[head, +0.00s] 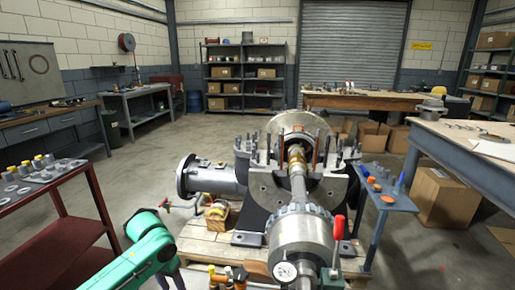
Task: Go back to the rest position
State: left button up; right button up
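The split casing (256,189) stands open in the middle of the head view, grey, with upright studs along its flange. A metal shaft (298,185) with a brass-coloured part (296,158) lies in it, running towards me. A large round disc-like part (300,124) stands at its far side. My green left arm (148,243) comes in at the lower left, bent at a joint, and its lower end runs out of the picture. Neither my left nor my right gripper is in view.
The casing rests on a wooden pallet (205,240). A dark red table (28,196) with small parts stands at the left. A blue-grey stand (395,201) and a cardboard box (447,197) are at the right. The grey floor behind the casing at left is clear.

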pick_arm(q)
jog(key=a+f+n+t+p, duration=0.2)
jog(key=a+f+p, duration=0.1)
jog(key=f, duration=1.7)
jog(key=s+a+f+p, duration=0.1)
jog(key=s+f, duration=0.6)
jog(key=s, duration=0.2)
jog(key=s+a+f, duration=0.2)
jog(key=s+f, duration=0.4)
jog(key=s, duration=0.3)
jog(key=s+d+f+m+g, duration=0.1)
jog(key=s+f, duration=0.1)
jog(key=s, duration=0.8)
jog(key=s+d+f+m+p, duration=0.1)
jog(key=s+d+f, duration=0.1)
jog(key=s, duration=0.8)
jog(key=shift+f+g+y, duration=0.4)
jog(key=shift+f, duration=0.35)
pick_arm(e)
jog(key=r, duration=0.5)
jog(key=shift+w+d, duration=0.2)
jog(key=shift+w, duration=0.15)
pick_arm(q)
jog(key=shift+d, duration=0.1)
